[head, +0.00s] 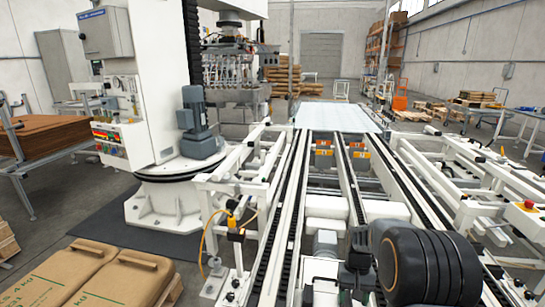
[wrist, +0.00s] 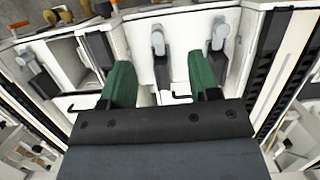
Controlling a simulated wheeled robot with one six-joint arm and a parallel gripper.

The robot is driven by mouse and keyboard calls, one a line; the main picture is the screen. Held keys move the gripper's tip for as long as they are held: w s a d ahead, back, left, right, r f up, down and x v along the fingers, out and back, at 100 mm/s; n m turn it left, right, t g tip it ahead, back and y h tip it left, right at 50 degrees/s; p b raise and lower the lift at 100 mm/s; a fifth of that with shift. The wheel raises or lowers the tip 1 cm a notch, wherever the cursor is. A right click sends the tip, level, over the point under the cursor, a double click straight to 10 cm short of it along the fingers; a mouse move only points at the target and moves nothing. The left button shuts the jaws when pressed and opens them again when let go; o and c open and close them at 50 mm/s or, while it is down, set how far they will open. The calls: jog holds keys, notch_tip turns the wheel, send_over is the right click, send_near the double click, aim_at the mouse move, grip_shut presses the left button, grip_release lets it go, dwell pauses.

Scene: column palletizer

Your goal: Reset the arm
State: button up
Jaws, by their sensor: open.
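My gripper (wrist: 161,76) shows in the wrist view as two green fingers set well apart. It is open, and nothing is held between the fingers. White conveyor framework with grey rods (wrist: 158,45) lies beyond the fingertips. In the head view, part of my dark arm (head: 425,265) shows at the lower right, over the conveyor (head: 335,190). The gripper's fingers cannot be made out in the head view.
A white palletizer column (head: 160,90) with a control box stands at the left. Brown sacks (head: 90,275) lie at the lower left. White side frames (head: 465,175) flank the conveyor. A pale sheet (head: 338,116) lies at its far end. An emergency-stop box (head: 527,210) stands at the right.

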jog(key=s+a+r+t+p, duration=0.2)
jog(key=s+r+p, duration=0.2)
jog(key=r, duration=0.5)
jog(key=s+a+r+n+t+p, duration=0.1)
jog(key=s+a+r+t+p, duration=0.1)
jog(key=r, duration=0.8)
jog(key=s+a+r+t+p, duration=0.2)
jog(key=s+a+r+p, duration=0.1)
jog(key=s+r+p, duration=0.3)
notch_tip(320, 180, up, 3)
jog(key=s, duration=0.2)
jog(key=shift+s+a+r+n+t+p, duration=0.15)
jog(key=shift+s+n+t+p, duration=0.15)
jog(key=shift+s+n+p, duration=0.1)
